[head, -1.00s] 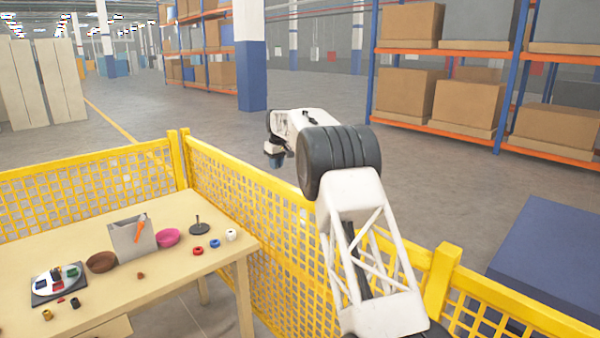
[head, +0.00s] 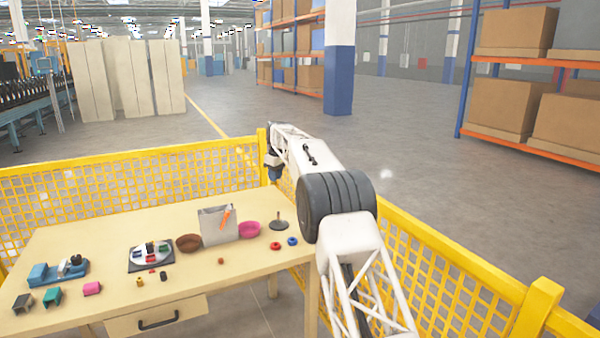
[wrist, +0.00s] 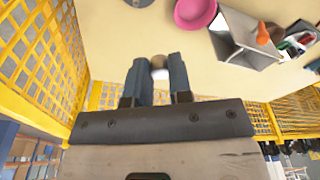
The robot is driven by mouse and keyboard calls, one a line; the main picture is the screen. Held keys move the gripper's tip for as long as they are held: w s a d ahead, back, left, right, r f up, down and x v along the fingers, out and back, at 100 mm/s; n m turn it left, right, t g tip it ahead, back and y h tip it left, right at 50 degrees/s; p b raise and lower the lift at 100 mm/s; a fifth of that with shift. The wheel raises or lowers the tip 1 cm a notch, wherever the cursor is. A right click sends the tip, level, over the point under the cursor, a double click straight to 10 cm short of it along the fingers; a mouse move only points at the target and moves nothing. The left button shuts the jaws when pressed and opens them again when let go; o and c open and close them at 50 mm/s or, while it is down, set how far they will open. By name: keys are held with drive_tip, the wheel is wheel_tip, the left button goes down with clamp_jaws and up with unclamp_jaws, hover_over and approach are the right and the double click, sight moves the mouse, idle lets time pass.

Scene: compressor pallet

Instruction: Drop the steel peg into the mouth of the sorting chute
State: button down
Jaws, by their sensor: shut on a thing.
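My gripper (wrist: 160,68) is shut on a small rounded piece (wrist: 159,72), pale and tan, between its blue-grey fingers. It may be the steel peg, but only its end shows.
A pink bowl (head: 249,229) and brown bowl (head: 189,243) flank the chute. A dark disc with a post (head: 279,224) stands right of it. Yellow mesh fencing (head: 425,248) borders the table.

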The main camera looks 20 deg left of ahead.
drive_tip(key=s+a+f+n, duration=0.1)
drive_tip(key=s+a+n, duration=0.1)
drive_tip(key=s+a, duration=0.5)
drive_tip(key=s+a+f+n, duration=0.2)
drive_tip(key=s+a, duration=0.4)
drive_tip(key=a, duration=0.7)
drive_tip(key=shift+s+a+f, duration=0.2)
drive_tip(key=shift+s+a, duration=0.05)
drive_tip(key=shift+s, duration=0.1)
drive_tip(key=shift+d, duration=0.1)
drive_tip(key=shift+f, duration=2.7)
drive_tip(key=c, duration=1)
unclamp_jaws()
drive_tip(key=shift+o, duration=0.2)
